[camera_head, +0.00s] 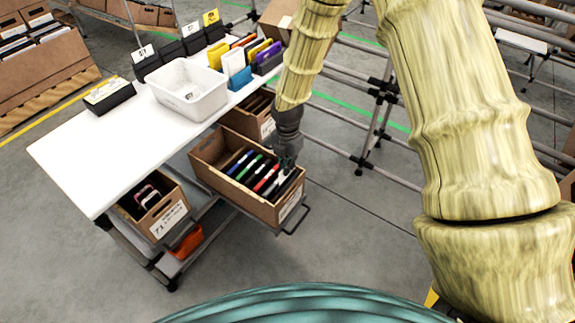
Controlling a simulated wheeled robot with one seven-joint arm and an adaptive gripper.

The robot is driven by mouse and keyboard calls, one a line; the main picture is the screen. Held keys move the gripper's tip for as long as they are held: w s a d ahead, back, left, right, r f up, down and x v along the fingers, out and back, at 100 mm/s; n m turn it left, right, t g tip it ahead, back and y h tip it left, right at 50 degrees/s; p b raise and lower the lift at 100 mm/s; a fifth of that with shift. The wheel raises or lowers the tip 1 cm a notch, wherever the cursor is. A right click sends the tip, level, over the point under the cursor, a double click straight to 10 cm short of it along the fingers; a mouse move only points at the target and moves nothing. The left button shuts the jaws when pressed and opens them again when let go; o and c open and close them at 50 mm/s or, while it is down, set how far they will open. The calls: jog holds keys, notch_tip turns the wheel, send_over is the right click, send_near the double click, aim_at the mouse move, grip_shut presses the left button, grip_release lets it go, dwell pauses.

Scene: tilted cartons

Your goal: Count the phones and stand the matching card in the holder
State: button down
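An open brown carton (236,189) sits tilted on the lower shelf, holding a row of several slim phones (252,170) with blue, green, red and dark edges. My gripper (287,168) reaches down into the carton's right end, close to the last dark phone. Its fingers are too small to tell whether they are open or hold something. Black stands with number cards (145,55) line the back of the white table; one card at the far right is yellow (210,18). A low black holder (109,95) with a pale top face lies at the table's left edge.
A white bin (203,103) stands mid-table, with coloured folders (236,65) behind it. The white table (85,155) is clear at its front left. A smaller carton (155,212) and an orange thing (187,243) are below. Pipe racks stand at right.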

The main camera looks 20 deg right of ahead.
jog(key=shift+f+b, duration=0.6)
jog(key=shift+f, duration=1.4)
jog(key=shift+f, duration=0.3)
jog(key=c, duration=1.6)
grip_release()
jog(key=shift+o, duration=0.2)
jog(key=shift+r, duration=0.15)
notch_tip(320, 180, up, 12)
jog(key=shift+f, duration=0.15)
